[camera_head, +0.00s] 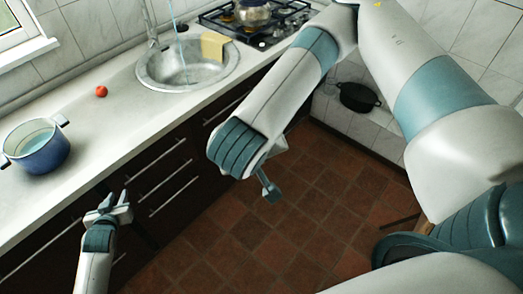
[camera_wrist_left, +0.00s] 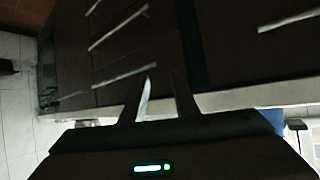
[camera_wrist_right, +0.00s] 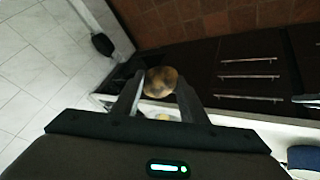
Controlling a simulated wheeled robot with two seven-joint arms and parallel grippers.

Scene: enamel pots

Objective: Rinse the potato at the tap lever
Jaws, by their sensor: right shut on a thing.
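The potato (camera_wrist_right: 160,82) is brown and rounded. In the right wrist view it sits between the fingertips of my right gripper (camera_wrist_right: 157,90), which is shut on it. In the head view my right gripper (camera_head: 270,188) hangs over the floor in front of the cabinets, and I cannot make out the potato there. The tap (camera_head: 151,28) stands at the back left of the round metal sink (camera_head: 160,81). A thin blue stream of water (camera_head: 178,32) falls into the sink. My left gripper (camera_head: 115,209) is open and empty in front of the drawers, below the counter edge.
A blue pot (camera_head: 42,160) and a red tomato-like item (camera_head: 101,91) stand on the counter left of the sink. A yellow block (camera_head: 213,45) is at the sink's right rim. A stove (camera_head: 262,38) with a pot lies beyond. A black pan (camera_head: 358,97) is at the right.

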